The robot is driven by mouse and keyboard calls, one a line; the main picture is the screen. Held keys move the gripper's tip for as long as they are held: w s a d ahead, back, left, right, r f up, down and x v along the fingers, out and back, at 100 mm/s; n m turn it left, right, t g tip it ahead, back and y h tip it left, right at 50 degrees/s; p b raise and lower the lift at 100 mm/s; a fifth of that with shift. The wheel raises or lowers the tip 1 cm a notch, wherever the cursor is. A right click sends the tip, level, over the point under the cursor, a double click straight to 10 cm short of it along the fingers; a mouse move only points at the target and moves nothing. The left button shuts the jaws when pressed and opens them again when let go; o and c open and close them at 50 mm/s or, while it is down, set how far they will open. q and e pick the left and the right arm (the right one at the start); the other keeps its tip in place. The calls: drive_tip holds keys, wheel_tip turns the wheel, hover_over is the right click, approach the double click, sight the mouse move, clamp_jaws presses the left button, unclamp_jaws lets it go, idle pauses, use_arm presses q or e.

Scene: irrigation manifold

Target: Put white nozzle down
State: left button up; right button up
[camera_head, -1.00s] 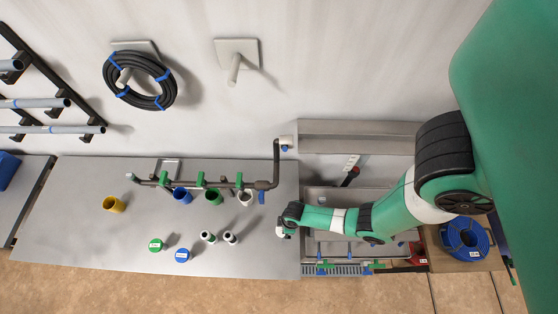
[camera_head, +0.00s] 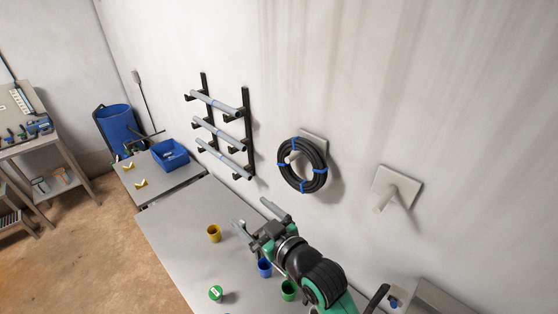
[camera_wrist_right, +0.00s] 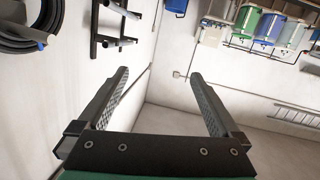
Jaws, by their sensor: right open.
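No white nozzle shows in either current view. My right gripper (camera_head: 255,217) is open above the grey table (camera_head: 180,228), beyond the blue cup-shaped part and to the right of the yellow one. In the right wrist view its two fingers (camera_wrist_right: 158,76) are spread wide with nothing between them, facing the walls of the room. The manifold is largely hidden behind my right arm or below the frame. My left gripper is not in view.
A yellow cup-shaped part (camera_head: 214,234), a blue one (camera_head: 264,268), a green one (camera_head: 289,291) and a green round cap (camera_head: 215,293) are on or above the table. A black hose coil (camera_head: 302,166) and pipe rack (camera_head: 246,135) are on the wall. A blue bin (camera_head: 168,155) stands farther left.

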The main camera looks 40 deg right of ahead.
drive_tip(key=s+a+r+t, duration=0.2)
drive_tip(key=r+t, duration=0.1)
drive_tip(key=r, duration=0.8)
drive_tip(key=s+a+r+t, duration=0.1)
drive_tip(key=r+t, duration=0.1)
drive_tip(key=r, duration=0.8)
drive_tip(key=s+a+r+t+y, duration=0.1)
drive_tip(key=s+r+t, duration=0.2)
drive_tip(key=s+r, duration=0.3)
drive_tip(key=s+a+r+t+y, duration=0.1)
drive_tip(key=s+a+r+t, duration=0.1)
drive_tip(key=s+r, duration=0.5)
wheel_tip(320, 180, up, 6)
drive_tip(key=shift+f+t+y, duration=0.2)
drive_tip(key=shift+t+y, duration=0.2)
drive_tip(key=shift+t, duration=0.3)
